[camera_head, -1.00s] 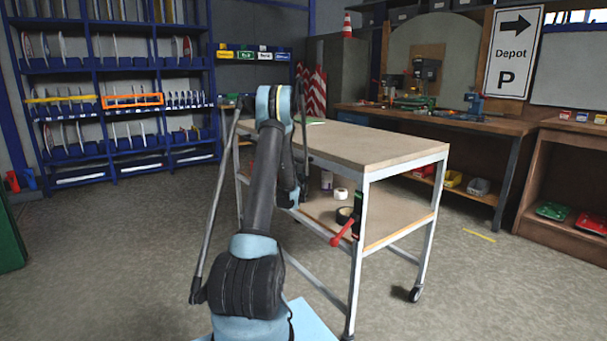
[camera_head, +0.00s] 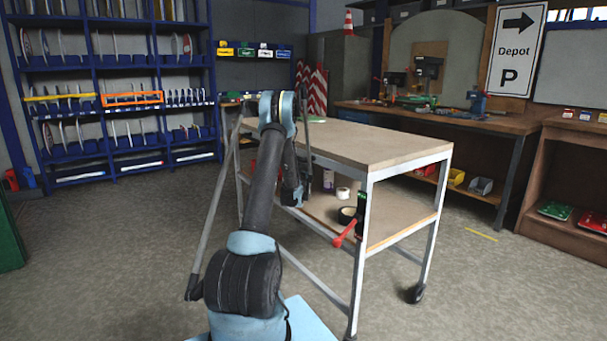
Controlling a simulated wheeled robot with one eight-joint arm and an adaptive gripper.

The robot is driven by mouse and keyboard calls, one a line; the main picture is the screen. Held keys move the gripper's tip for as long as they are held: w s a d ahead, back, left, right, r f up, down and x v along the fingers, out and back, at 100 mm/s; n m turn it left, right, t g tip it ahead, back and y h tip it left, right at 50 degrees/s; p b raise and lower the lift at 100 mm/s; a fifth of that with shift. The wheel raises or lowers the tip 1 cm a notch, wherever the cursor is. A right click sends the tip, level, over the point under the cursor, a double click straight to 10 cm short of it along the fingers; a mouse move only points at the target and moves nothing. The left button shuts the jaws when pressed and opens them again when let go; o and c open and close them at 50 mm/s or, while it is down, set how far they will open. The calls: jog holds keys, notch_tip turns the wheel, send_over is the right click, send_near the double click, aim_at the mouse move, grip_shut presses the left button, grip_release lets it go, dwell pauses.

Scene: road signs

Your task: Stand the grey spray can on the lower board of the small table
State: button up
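The small table (camera_head: 385,150) stands ahead, with a beige top and a pale metal frame. Its lower board (camera_head: 395,222) is partly visible below the top. My arm rises in front of the table and bends down at its left side. The end with my gripper (camera_head: 291,194) is small and dark there, near the lower board's left part, and its fingers cannot be made out. I cannot clearly pick out the grey spray can. A small pale and purple container (camera_head: 328,180) stands on the lower board, but I cannot tell whether it is the can.
On the lower board are a white roll (camera_head: 343,193), a black roll (camera_head: 345,215) and a dark bottle (camera_head: 361,203). A red-handled tool (camera_head: 345,236) sticks out at its front edge. A workbench (camera_head: 440,118) stands behind, and blue shelving (camera_head: 90,100) at the left. The right-hand floor is open.

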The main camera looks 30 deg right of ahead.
jog(key=shift+o, duration=0.8)
jog(key=shift+r, duration=0.1)
jog(key=v, duration=1.2)
jog(key=shift+a, duration=0.1)
